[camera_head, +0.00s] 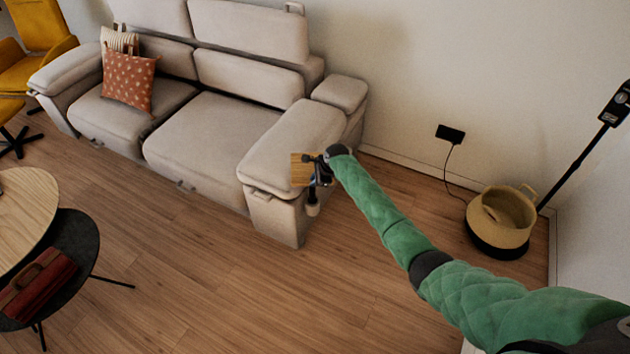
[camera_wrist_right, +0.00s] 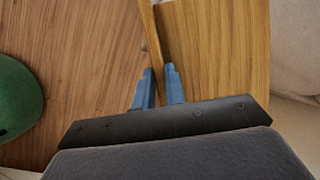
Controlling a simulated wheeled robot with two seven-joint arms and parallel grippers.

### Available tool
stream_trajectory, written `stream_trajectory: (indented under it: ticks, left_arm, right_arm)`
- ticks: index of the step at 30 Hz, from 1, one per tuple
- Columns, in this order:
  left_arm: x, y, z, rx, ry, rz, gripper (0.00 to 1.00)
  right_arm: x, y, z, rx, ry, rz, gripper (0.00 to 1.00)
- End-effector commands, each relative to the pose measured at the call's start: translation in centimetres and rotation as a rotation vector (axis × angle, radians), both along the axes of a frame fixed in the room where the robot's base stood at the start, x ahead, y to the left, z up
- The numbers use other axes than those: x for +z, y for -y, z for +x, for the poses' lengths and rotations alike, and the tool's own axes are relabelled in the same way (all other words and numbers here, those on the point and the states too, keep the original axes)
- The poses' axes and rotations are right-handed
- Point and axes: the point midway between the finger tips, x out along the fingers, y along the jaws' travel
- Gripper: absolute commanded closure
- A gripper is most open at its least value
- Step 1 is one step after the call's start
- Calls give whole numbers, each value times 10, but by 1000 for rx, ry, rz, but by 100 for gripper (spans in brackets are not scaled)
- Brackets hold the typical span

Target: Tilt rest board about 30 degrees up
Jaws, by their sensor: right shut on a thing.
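The rest board is a small light-wood panel (camera_head: 299,170) at the front end of the sofa's right armrest (camera_head: 290,145). In the right wrist view the board (camera_wrist_right: 220,55) fills the upper right, with a thin wooden strip along its left side. My right gripper (camera_head: 321,172) is at the board's right side. Its blue fingers (camera_wrist_right: 158,88) are shut on the board at that strip. The board's exact tilt is hard to tell, as my gripper hides part of it. My left gripper is not in view.
The beige sofa (camera_head: 210,110) stands against the wall with an orange cushion (camera_head: 128,80). A woven basket (camera_head: 500,218) sits on the floor at the right. The floor in front is clear.

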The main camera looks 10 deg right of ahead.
Motion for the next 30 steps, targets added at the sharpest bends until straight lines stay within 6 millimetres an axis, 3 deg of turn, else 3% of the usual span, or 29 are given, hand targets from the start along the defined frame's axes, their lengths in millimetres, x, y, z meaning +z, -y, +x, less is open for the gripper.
stream_trajectory:
  ticks: [16,26,27,30]
  left_arm:
    - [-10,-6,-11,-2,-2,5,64]
    - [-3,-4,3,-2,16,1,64]
    - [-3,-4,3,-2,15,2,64]
    - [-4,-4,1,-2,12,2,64]
  right_arm:
    - [-18,0,-4,0,237,-25,100]
    - [-18,1,-3,0,245,-28,100]
    - [-18,1,-3,0,245,-28,80]
    - [-18,0,-3,0,245,-28,65]
